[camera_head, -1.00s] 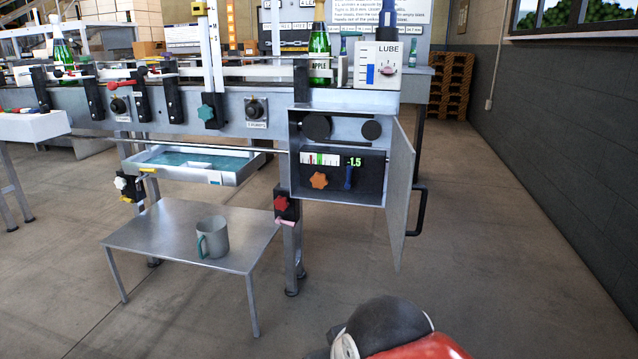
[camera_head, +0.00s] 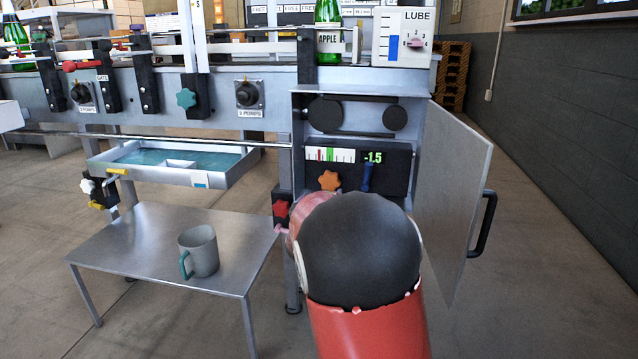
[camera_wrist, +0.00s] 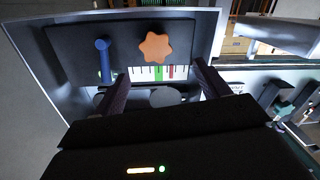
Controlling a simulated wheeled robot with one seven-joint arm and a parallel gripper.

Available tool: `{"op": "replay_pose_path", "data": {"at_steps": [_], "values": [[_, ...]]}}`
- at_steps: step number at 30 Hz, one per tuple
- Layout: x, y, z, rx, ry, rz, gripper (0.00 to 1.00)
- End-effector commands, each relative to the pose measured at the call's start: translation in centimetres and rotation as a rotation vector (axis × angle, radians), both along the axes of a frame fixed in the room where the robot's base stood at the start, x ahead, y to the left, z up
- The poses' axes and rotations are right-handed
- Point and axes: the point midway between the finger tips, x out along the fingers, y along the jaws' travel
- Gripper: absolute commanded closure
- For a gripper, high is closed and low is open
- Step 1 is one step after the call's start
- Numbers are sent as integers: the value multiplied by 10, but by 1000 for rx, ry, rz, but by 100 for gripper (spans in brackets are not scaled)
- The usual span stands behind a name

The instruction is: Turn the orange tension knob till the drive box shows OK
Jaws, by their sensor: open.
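The orange tension knob (camera_head: 329,181) is a star-shaped knob on the black panel of the open drive box (camera_head: 299,150). Above it is a white scale (camera_head: 330,155) with red and green bands, and a green readout (camera_head: 373,157) showing -1.5. No OK shows. In the wrist view, the orange knob (camera_wrist: 155,45) appears above the scale (camera_wrist: 158,73). My gripper (camera_wrist: 160,72) is open and empty. Its two fingers point at the panel to either side of the knob, apart from it.
A blue lever (camera_head: 367,178) is right of the knob; it shows in the wrist view (camera_wrist: 103,58). The box door (camera_head: 455,190) hangs open at right. A red knob (camera_head: 281,208) sits lower left. A mug (camera_head: 199,250) stands on a steel table (camera_head: 130,240).

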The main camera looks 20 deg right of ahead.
Motion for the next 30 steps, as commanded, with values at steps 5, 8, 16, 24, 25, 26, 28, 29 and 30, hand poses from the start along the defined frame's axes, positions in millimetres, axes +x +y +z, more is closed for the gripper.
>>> {"op": "replay_pose_path", "data": {"at_steps": [5, 8, 16, 24, 25, 26, 28, 29, 30], "values": [[9, -12, -5, -58, -27, -51, 26], [17, -19, -4, -60, -29, -55, 26], [53, -43, -5, -58, -28, -52, 26], [70, -53, -5, -56, -28, -50, 26], [70, -54, -4, -56, -28, -49, 26], [70, -54, -4, -56, -27, -49, 26], [70, -53, -5, -56, -27, -49, 26], [70, -53, -5, -56, -27, -49, 26], [70, -53, -5, -56, -27, -49, 26]]}}
